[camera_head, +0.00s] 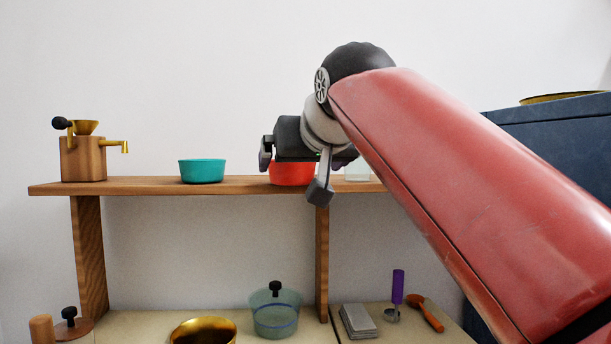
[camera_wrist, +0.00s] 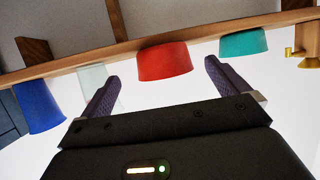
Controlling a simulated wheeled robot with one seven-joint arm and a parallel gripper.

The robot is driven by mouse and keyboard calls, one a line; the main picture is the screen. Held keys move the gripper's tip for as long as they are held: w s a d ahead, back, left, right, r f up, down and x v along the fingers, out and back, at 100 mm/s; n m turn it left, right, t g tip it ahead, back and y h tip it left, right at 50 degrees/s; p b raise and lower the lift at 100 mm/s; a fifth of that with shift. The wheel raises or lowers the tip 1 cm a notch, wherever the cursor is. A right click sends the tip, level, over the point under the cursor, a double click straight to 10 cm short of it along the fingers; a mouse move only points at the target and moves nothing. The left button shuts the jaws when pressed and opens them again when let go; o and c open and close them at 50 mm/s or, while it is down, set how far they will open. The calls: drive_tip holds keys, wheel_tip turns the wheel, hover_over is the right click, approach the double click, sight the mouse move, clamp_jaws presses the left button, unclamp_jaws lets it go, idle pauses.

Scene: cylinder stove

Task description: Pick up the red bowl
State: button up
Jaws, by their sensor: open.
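The red bowl (camera_head: 292,174) stands on the wooden shelf (camera_head: 140,187), partly hidden behind my gripper (camera_head: 290,172) in the head view. In the wrist view the red bowl (camera_wrist: 165,62) lies ahead of my gripper (camera_wrist: 160,82), in line with the gap between the two purple fingers. The fingers are open and spread, and nothing is between them that I can make out. The wrist picture shows the shelf upside down. Whether a fingertip touches the bowl cannot be told.
A teal bowl (camera_head: 202,171) and a wooden grinder (camera_head: 84,155) stand left of the red bowl. A whitish translucent container (camera_head: 357,171) is close on its right. A blue container (camera_wrist: 39,105) shows in the wrist view. Bare shelf lies between the bowls.

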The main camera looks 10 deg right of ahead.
drive_tip(key=x, duration=0.5)
drive_tip(key=shift+w+a, duration=0.3)
drive_tip(key=shift+w, duration=0.1)
drive_tip(key=c, duration=1)
drive_tip(key=shift+c, duration=0.3)
wheel_tip(320, 180, up, 8)
drive_tip(key=p, duration=0.3)
drive_tip(key=shift+p, duration=0.4)
drive_tip(key=shift+r, duration=0.9)
